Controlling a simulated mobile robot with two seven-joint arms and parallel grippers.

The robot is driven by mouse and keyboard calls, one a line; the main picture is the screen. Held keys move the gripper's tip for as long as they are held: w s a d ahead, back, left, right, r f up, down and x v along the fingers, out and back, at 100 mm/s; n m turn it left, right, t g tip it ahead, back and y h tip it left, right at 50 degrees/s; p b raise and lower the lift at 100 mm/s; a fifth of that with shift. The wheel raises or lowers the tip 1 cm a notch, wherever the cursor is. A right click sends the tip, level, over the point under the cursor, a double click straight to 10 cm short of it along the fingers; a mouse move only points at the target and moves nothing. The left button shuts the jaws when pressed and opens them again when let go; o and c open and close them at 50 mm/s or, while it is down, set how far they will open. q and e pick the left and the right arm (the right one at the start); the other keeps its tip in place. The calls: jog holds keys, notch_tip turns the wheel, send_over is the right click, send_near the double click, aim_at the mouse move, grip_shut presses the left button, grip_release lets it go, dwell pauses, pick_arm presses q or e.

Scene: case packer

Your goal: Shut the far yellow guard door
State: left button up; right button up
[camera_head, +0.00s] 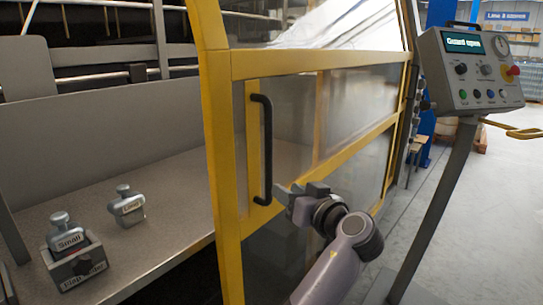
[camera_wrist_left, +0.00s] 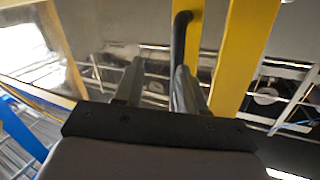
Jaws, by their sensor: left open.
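The yellow guard door (camera_head: 222,160) stands open in the head view, a yellow frame with clear panes. Its black upright bar handle (camera_head: 266,150) is on the stile near the door's left edge. My left gripper (camera_head: 292,192) is open, just right of the handle's lower end. In the left wrist view the handle (camera_wrist_left: 181,38) and yellow frame (camera_wrist_left: 243,55) lie beyond the two open fingers (camera_wrist_left: 157,85). The handle runs down to the right finger, which hides its lower part; I cannot tell whether they touch. My right gripper is not in view.
A control panel (camera_head: 470,70) on a post (camera_head: 435,205) stands at the right; its screen reads "Guard open". Floor (camera_head: 480,215) right of the post is clear.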

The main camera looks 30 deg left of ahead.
aim_at(271, 151)
pick_arm(q)
jog(key=r+n+g, duration=0.1)
jog(key=r, duration=0.1)
jog(key=s+r+n+g+y, duration=0.1)
jog(key=r+n, duration=0.1)
jog(key=r, duration=0.1)
jog(key=r+n+y, duration=0.1)
jog(key=r, duration=0.2)
jog(key=shift+s+d+r+n+g, duration=0.2)
jog(key=shift+r+n+g, duration=0.05)
jog(key=shift+n+g, duration=0.15)
jog(key=p+x, duration=0.1)
jog(key=x, duration=0.4)
jog(key=shift+p, duration=0.3)
jog(key=shift+w+a+f, duration=0.1)
jog(key=shift+w+a, duration=0.05)
jog(key=shift+a, duration=0.55)
grip_shut()
